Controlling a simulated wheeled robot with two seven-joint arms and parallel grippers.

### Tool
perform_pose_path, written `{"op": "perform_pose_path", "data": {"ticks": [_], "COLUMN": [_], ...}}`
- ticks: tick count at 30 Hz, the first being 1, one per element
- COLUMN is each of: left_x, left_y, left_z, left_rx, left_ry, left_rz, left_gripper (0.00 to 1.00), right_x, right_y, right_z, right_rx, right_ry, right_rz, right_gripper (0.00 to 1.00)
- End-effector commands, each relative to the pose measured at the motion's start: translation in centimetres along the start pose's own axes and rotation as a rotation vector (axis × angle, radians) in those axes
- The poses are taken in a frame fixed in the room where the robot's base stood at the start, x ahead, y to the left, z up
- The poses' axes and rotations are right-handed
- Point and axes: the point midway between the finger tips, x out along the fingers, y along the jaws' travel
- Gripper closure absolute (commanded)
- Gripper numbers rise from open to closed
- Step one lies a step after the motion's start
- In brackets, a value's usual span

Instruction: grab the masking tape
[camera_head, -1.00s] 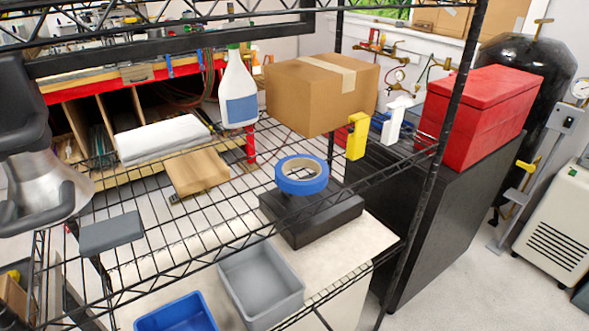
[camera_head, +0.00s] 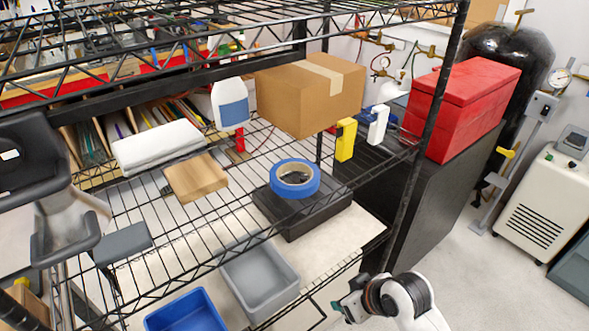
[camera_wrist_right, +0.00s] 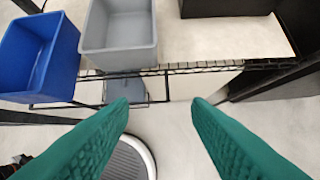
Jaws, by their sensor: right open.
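The masking tape is a blue roll (camera_head: 295,178) in the head view. It lies flat on the upper wire shelf, with a black box seen below it. My right gripper (camera_head: 345,306) has its arm at the bottom right of the head view, lower than the tape and in front of the rack. In the right wrist view its two green fingers (camera_wrist_right: 158,112) are wide apart with nothing between them. The tape does not show in the right wrist view. My left gripper is not in view.
The wire shelf also holds a cardboard box (camera_head: 309,92), a white spray bottle (camera_head: 231,105), a wooden block (camera_head: 195,177) and a yellow object (camera_head: 346,139). A grey bin (camera_head: 259,283) and a blue bin (camera_head: 187,312) sit lower. A black rack post (camera_head: 400,205) stands right of the tape.

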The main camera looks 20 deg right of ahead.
Motion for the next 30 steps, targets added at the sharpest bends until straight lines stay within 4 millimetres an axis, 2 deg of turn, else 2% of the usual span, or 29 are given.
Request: {"op": "perform_pose_path", "data": {"ticks": [1, 6, 9, 12, 15, 17, 25, 30], "left_x": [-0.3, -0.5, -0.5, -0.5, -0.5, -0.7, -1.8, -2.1], "left_y": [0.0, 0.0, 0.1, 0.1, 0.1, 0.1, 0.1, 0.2], "left_z": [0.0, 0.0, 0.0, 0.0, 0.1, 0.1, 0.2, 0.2], "left_rx": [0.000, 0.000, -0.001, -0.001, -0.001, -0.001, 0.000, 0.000], "left_ry": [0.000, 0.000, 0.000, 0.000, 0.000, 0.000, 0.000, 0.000], "left_rz": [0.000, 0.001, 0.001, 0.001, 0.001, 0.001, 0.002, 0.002], "left_gripper": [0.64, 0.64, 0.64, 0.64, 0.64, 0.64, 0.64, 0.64], "right_x": [-1.6, -6.2, -9.5, -12.4, -14.1, -14.2, -10.7, -9.1], "right_y": [-1.1, -4.0, -5.7, -6.8, -7.3, -7.3, -6.2, -5.9], "right_z": [3.5, 12.8, 17.6, 20.9, 22.6, 23.2, 25.8, 26.7], "right_rx": [-0.031, -0.119, -0.164, -0.195, -0.213, -0.215, -0.213, -0.214], "right_ry": [-0.074, -0.301, -0.436, -0.542, -0.601, -0.614, -0.617, -0.615], "right_rz": [0.015, 0.090, 0.128, 0.156, 0.172, 0.180, 0.184, 0.181], "right_gripper": [0.56, 0.56, 0.56, 0.56, 0.56, 0.56, 0.56, 0.56]}}
